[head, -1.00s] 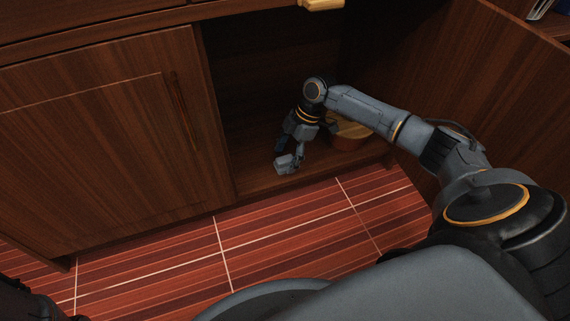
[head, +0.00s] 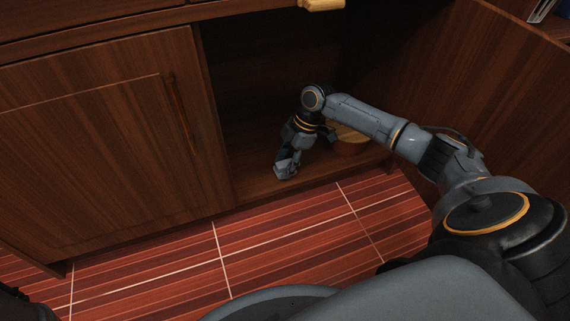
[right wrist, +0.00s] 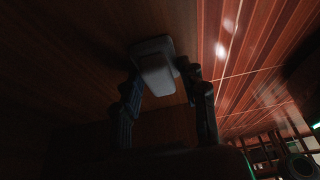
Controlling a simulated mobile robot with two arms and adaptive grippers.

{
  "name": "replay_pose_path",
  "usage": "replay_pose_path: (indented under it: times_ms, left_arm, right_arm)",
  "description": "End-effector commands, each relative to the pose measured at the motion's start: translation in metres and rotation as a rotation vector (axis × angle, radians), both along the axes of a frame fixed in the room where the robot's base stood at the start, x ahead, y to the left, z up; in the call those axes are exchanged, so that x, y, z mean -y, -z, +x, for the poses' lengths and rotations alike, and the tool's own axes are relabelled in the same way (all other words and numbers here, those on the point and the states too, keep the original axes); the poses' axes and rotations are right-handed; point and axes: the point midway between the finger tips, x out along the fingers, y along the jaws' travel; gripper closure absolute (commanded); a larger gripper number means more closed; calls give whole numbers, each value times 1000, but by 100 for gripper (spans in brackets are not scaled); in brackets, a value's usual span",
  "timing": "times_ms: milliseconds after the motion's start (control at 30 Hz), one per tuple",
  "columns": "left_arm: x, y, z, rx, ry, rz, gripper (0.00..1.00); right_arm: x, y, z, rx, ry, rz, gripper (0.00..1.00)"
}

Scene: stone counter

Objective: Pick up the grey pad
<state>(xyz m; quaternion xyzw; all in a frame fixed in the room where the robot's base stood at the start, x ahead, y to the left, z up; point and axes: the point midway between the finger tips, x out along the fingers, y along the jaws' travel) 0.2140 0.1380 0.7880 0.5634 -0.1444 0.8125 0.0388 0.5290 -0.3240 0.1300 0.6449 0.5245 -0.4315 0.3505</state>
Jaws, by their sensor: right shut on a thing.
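The grey pad (head: 285,172) is a small, light grey block with rounded corners, low at the front of the open cabinet. It also shows in the right wrist view (right wrist: 152,48), between the fingertips. My right gripper (head: 287,162) reaches down into the cabinet and is shut on the pad, with a finger at each side of it in the right wrist view (right wrist: 158,78). I cannot tell whether the pad still touches the cabinet floor. My left gripper is not in view.
A round brown container with a lighter top (head: 352,140) stands in the cabinet just right of my gripper, partly hidden by my arm. A closed cabinet door (head: 100,140) is at the left and an open door panel (head: 480,90) at the right. The striped red floor (head: 290,235) in front is clear.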

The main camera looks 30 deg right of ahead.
Motion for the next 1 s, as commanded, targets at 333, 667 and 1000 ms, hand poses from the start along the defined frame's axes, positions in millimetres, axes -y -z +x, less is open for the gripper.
replay_pose_path:
  times_ms: [333, 667, 1000]
  left_arm:
    - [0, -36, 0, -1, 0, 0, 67]
    - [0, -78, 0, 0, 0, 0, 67]
    - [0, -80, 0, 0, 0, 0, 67]
  right_arm:
    - [0, -42, 0, 0, 0, 0, 82]
    - [0, -94, 0, 1, -1, 1, 82]
    - [0, -99, 0, 0, 0, 1, 82]
